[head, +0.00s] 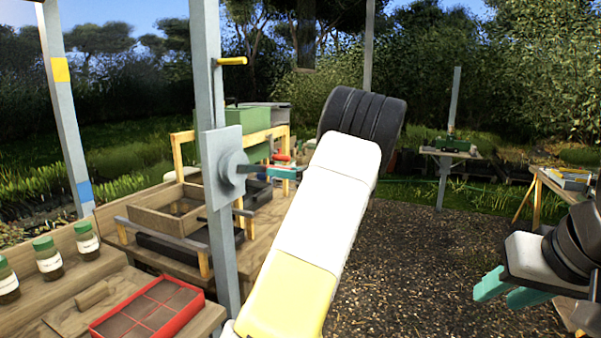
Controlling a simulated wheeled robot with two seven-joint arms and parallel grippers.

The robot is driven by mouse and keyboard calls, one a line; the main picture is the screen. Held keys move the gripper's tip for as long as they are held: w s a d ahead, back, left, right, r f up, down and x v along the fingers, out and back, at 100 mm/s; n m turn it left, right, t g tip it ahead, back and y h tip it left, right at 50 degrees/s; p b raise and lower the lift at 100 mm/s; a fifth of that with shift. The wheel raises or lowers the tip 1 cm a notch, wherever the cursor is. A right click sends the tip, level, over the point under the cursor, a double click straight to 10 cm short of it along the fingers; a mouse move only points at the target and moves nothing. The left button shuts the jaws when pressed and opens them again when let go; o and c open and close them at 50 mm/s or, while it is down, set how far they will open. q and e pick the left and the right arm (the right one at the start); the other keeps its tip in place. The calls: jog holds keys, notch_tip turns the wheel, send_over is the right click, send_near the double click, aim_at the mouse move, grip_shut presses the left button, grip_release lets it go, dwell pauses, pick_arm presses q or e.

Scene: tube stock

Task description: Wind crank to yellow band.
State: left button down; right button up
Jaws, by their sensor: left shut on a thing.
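A grey crank hub (232,172) sits on a square plate on an upright grey post. My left gripper (272,170) is beside the hub, its teal fingers shut on the crank handle, which they mostly hide. My white and yellow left arm hides the rest of that gripper. The yellow band (60,69) is high on another grey post at the far left, with a blue band (84,191) lower down. A yellow peg (231,61) sticks out to the right from the crank post above the plate. My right gripper (507,292) is open and empty at the lower right.
A red tray (148,304) and several green-lidded jars (47,258) stand on wooden benches at the lower left. A wooden frame box (178,210) stands behind the crank post. Open gravel lies to the right of my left arm.

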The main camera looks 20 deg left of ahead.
pick_arm(q)
jog(key=shift+f, duration=0.15)
jog(key=shift+s+f+m, duration=0.3)
jog(key=shift+f+m, duration=0.45)
jog(key=shift+m, duration=0.05)
jog(key=s+f+m, duration=0.7)
jog(key=s+m, duration=0.5)
jog(key=m, duration=0.1)
jog(key=shift+a+f, duration=0.4)
jog(key=shift+a, duration=0.05)
jog(key=c, duration=1.2)
grip_release()
